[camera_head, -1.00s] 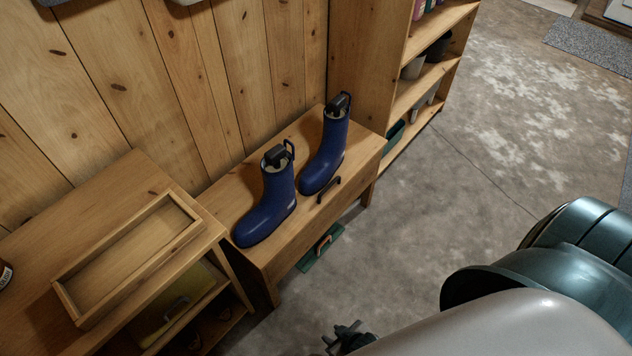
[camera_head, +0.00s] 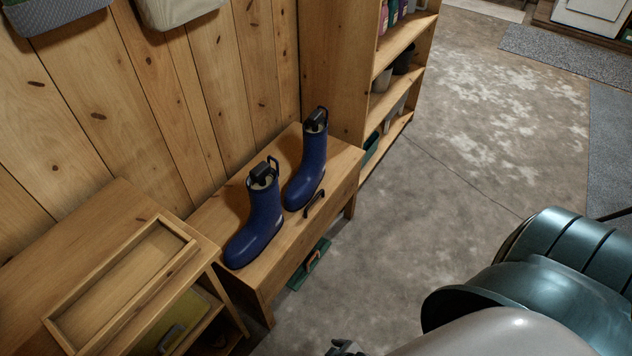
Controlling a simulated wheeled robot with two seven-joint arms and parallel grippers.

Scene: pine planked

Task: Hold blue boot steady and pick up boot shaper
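Two blue rubber boots stand upright on a wooden bench (camera_head: 232,199). The nearer boot (camera_head: 262,220) is at the left, with a black boot shaper (camera_head: 264,172) showing at its top opening. The farther boot (camera_head: 308,167) is to its right, also with a black boot shaper (camera_head: 316,118) in its top. The lower parts of both shapers are hidden inside the boots. A small dark part of my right gripper (camera_head: 345,348) shows at the bottom edge, apart from the bench and boots; its opening is not clear. My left gripper is out of view.
A wooden cabinet with a shallow tray (camera_head: 192,250) stands left of the bench. A black handle (camera_head: 314,204) lies at the bench's front edge. A green item (camera_head: 309,264) is below. A shelf unit (camera_head: 425,45) stands behind at right.

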